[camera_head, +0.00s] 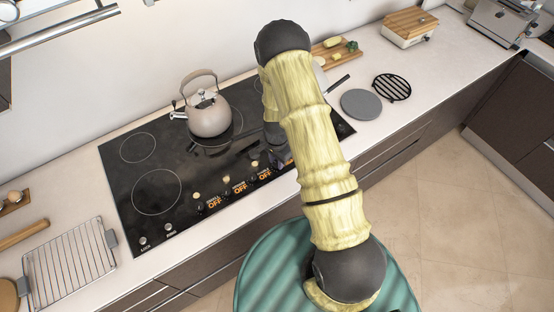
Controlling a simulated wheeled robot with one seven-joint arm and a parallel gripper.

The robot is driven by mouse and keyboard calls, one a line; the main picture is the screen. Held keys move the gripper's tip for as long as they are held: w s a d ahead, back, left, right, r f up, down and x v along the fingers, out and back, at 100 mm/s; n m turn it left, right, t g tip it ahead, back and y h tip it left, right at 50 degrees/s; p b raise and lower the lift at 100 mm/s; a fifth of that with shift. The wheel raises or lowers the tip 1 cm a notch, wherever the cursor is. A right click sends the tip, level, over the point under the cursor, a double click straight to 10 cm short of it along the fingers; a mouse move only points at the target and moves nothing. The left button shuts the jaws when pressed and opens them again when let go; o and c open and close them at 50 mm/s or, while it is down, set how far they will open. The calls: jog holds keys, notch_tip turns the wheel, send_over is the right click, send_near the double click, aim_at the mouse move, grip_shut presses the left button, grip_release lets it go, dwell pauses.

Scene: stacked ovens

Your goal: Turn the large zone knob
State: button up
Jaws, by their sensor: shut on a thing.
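A row of small dark knobs with orange OFF displays runs along the front of the black cooktop (128,180). Three knobs show, one near the left end (199,208), one (226,189) and one (252,173) further right. Their zone labels are too small to read. My gripper (278,160) is low over the right end of this row, pointing down at the cooktop. It is shut on a knob there, which the fingers and arm mostly hide. I cannot tell how far that knob is turned.
A beige kettle (208,118) stands on the cooktop behind the knobs. A wire rack (70,265) lies on the left counter. A grey disc (361,104), a black trivet (392,87) and a cutting board (335,50) lie to the right. The front counter edge is clear.

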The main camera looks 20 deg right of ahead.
jog(key=shift+w+n+b, duration=0.1)
jog(key=shift+n+b, duration=0.4)
jog(key=shift+f+n+b, duration=0.1)
jog(key=shift+n+b, duration=0.65)
jog(key=shift+n, duration=0.25)
jog(key=n+b, duration=0.2)
jog(key=n, duration=0.1)
jog(key=n+b, duration=0.2)
jog(key=n, duration=0.2)
jog(key=n+b, duration=0.1)
jog(key=n, duration=0.2)
jog(key=shift+n, duration=0.3)
jog(key=n, duration=0.2)
jog(key=n+b, duration=0.1)
jog(key=n, duration=0.2)
jog(key=shift+r+n, duration=0.2)
jog(key=shift+n, duration=0.1)
jog(key=n, duration=0.4)
jog(key=shift+w+n, duration=0.1)
jog(key=shift+n, duration=0.3)
jog(key=o, duration=1)
